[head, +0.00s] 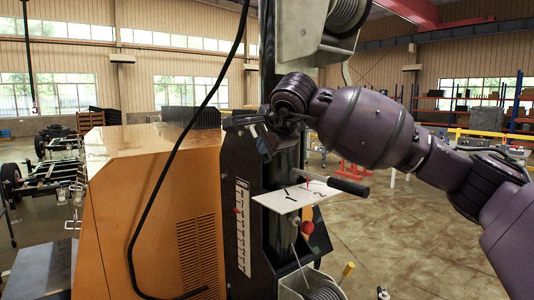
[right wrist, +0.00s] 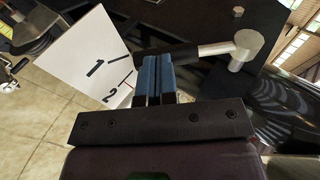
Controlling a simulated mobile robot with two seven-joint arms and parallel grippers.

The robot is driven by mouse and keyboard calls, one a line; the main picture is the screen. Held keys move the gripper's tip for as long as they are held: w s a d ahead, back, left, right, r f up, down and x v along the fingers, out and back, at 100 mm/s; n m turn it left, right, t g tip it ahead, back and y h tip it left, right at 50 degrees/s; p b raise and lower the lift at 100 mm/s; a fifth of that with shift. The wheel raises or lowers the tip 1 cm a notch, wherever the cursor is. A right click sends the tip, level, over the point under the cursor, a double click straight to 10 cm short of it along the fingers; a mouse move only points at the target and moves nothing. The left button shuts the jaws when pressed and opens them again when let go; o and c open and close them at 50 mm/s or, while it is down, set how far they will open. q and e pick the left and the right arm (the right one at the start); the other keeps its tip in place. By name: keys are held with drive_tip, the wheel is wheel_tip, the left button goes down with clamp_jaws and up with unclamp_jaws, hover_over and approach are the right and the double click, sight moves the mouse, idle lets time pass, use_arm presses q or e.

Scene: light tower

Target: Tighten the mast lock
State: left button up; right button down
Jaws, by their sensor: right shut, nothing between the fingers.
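The mast (head: 267,40) is a dark upright column rising from the tower's black frame. A lever with a black grip (head: 348,186) and a metal rod sticks out to the right, above a white plate (head: 283,199) marked 1 and 2. The lever's silver rod (right wrist: 216,48) and round hub also show in the right wrist view, beside the plate (right wrist: 85,58). My right gripper (head: 264,147) is at the mast, above and left of the lever. Its blue fingers (right wrist: 154,78) are shut and empty, and overlap the grip in the wrist view; contact is unclear. My left gripper is not in view.
An orange housing (head: 140,200) stands left of the mast, with a black cable (head: 150,190) hanging in front. Open floor (head: 420,240) lies to the right.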

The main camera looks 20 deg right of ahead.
drive_tip(key=shift+w+f+t+b, duration=0.25)
drive_tip(key=shift+f+t+b, duration=0.15)
drive_tip(key=shift+f, duration=0.5)
drive_tip(key=shift+w+a+f, duration=0.1)
drive_tip(key=shift+w, duration=0.1)
drive_tip(key=shift+w+a+f+b, duration=0.1)
drive_tip(key=shift+w+f+b, duration=0.15)
drive_tip(key=shift+b, duration=0.1)
drive_tip(key=shift+a+x, duration=0.2)
drive_tip(key=shift+x, duration=0.65)
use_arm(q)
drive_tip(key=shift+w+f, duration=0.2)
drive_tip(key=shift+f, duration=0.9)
use_arm(e)
drive_tip(key=shift+w+a+f, duration=0.2)
drive_tip(key=shift+w+f, duration=0.1)
drive_tip(key=shift+w, duration=0.15)
drive_tip(key=shift+w+a+f, duration=0.2)
drive_tip(key=shift+w+f, duration=0.05)
drive_tip(key=shift+w, duration=0.3)
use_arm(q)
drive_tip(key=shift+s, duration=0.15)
use_arm(e)
drive_tip(key=shift+f, duration=0.1)
